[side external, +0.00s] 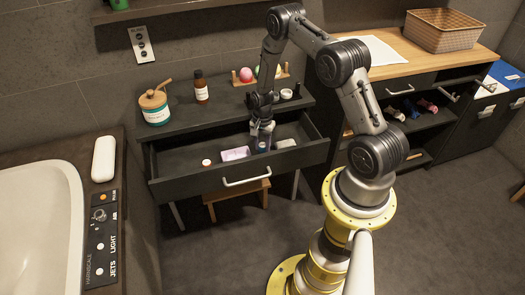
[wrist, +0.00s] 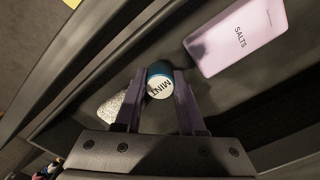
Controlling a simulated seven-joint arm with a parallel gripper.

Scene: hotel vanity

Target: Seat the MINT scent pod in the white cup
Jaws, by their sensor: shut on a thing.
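The MINT scent pod (wrist: 160,85) is a small teal cylinder with a white end marked MINT, between the fingers of my gripper (wrist: 158,78) in the wrist view. My gripper (side external: 262,133) is shut on it and reaches down into the open drawer (side external: 185,183) in the side external view. The pod also shows as a small blue and white spot (side external: 262,146) there. Whether it touches the drawer floor I cannot tell. A small white round thing (side external: 286,94) on the vanity top, right of the arm, may be the white cup; it is too small to be sure.
A pink SALTS box (wrist: 238,37) lies beside the pod in the drawer, and a pale speckled thing (wrist: 112,107) is on its other side. A small round thing (side external: 206,162) is at the drawer's left. A jar (side external: 155,108), bottle (side external: 201,90) and ball rack (side external: 238,81) stand on top.

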